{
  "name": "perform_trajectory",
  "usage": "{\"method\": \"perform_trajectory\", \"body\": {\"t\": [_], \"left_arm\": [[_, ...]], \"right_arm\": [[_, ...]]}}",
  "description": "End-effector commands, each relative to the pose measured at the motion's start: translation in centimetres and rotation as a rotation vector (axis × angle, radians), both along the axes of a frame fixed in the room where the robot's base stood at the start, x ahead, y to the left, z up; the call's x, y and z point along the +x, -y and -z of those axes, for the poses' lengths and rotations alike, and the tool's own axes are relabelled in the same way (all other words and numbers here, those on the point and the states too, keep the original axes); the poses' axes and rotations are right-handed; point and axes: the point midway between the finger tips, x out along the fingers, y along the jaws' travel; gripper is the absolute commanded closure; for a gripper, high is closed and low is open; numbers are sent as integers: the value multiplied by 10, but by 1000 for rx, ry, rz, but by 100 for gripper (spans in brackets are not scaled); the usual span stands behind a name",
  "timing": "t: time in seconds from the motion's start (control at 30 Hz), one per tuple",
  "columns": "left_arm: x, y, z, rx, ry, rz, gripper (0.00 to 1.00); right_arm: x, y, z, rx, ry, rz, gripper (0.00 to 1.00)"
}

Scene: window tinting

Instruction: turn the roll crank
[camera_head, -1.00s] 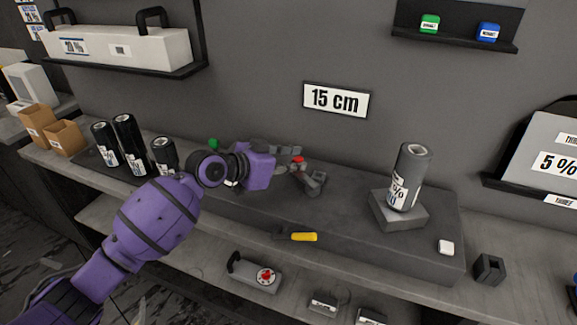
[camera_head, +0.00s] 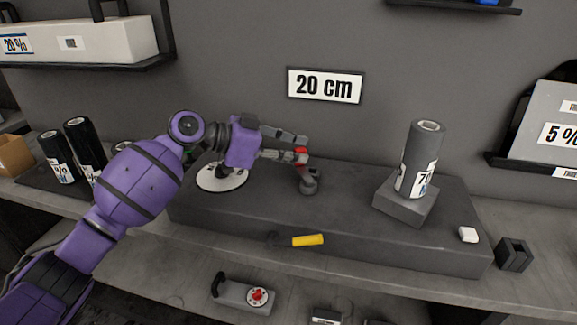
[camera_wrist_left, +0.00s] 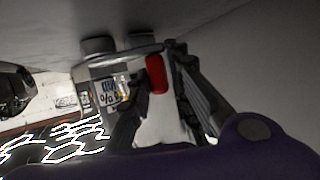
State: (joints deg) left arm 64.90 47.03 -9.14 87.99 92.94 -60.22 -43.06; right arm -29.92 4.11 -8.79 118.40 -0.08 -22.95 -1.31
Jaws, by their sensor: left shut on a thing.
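The crank's red handle (camera_head: 301,155) shows at the fingertips of my left gripper (camera_head: 297,146), over the dark grey bench block (camera_head: 345,215). In the left wrist view the red handle (camera_wrist_left: 156,74) sits between the two grey fingers, which are shut on it. The rest of the crank is mostly hidden by my gripper and arm. A wall sign (camera_head: 325,86) reads "20 cm". My right gripper is not in view.
A yellow-handled tool (camera_head: 308,240) lies at the block's front edge. A white disc (camera_head: 221,177) lies below my left wrist. Dark rolls (camera_head: 83,145) stand at the left. A small white block (camera_head: 468,235) and a dark holder (camera_head: 514,253) are at the right.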

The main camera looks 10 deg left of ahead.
Motion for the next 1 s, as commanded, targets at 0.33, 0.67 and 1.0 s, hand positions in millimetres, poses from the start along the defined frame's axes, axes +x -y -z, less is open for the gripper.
{"method": "perform_trajectory", "body": {"t": [0.33,0.67,1.0], "left_arm": [[4,13,4,-6,-10,182,100],[4,16,2,-4,-11,229,100],[4,16,3,-3,-12,230,77]], "right_arm": [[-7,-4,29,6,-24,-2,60],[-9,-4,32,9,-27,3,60],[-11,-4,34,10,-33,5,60]]}}
